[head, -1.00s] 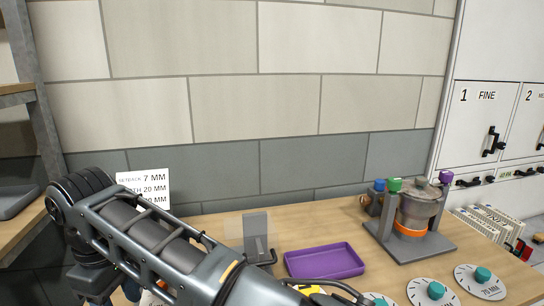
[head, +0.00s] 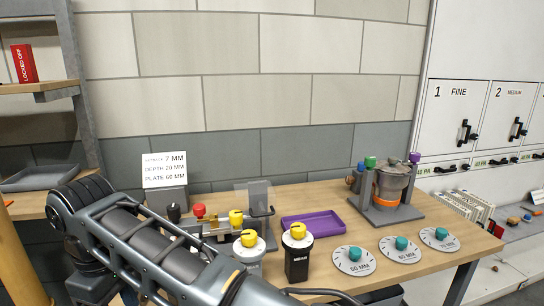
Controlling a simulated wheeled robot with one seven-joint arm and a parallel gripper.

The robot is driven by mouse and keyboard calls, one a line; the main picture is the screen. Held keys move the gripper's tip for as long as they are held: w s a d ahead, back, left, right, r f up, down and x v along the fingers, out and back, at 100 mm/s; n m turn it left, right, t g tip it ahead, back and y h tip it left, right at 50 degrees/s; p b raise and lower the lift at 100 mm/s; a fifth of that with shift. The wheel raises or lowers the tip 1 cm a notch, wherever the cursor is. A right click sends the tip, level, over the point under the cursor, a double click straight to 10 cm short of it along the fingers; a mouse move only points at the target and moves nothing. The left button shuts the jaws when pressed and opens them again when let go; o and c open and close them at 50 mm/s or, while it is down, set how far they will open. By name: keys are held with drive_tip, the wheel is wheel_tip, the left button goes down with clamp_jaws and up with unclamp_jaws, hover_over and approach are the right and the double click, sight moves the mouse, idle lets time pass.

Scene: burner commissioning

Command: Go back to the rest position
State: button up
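My arm (head: 150,245) crosses the lower left of the head view, over the front left of the wooden bench. My gripper is out of the picture, so what it holds is hidden. On the bench stand a burner fixture (head: 388,190) with coloured knobs, an empty purple tray (head: 312,224), and a valve block (head: 225,228) with red and yellow knobs that my arm partly hides. Two yellow-topped units, one grey (head: 249,252) and one black (head: 298,262), stand at the front.
Several plates with teal knobs (head: 400,250) lie along the right front. A card (head: 164,170) reads 7 mm, 20 mm and 60 mm. A shelf (head: 42,88) with a red "locked off" sign (head: 24,63) is at the left. Cabinet doors labelled fine (head: 458,115) and medium (head: 515,115) are at the right.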

drive_tip(key=s+d+f+m+t+y, duration=0.1)
drive_tip(key=s+d+f+m+y, duration=0.2)
drive_tip(key=s+f, duration=0.45)
drive_tip(key=s+d+f+m+t+y, duration=0.1)
drive_tip(key=s+f+m+y, duration=0.3)
drive_tip(key=f, duration=0.7)
drive_tip(key=s+d+r+m+t+h, duration=0.1)
drive_tip(key=s+d+m+t, duration=0.25)
drive_tip(key=d, duration=0.55)
drive_tip(key=s+d+m+t, duration=0.25)
drive_tip(key=s+d, duration=0.25)
drive_tip(key=d, duration=0.5)
drive_tip(key=s+d+r+m+t+h, duration=0.1)
drive_tip(key=s+d+m+t, duration=0.2)
drive_tip(key=d, duration=0.6)
drive_tip(key=s+d+r+t+h, duration=0.4)
drive_tip(key=s+d+r+h, duration=0.1)
drive_tip(key=s+d+r, duration=0.8)
wheel_tip(320, 180, up, 3)
drive_tip(key=shift+s+d+f, duration=0.1)
drive_tip(key=shift+s+d, duration=0.1)
drive_tip(key=shift+d, duration=1.05)
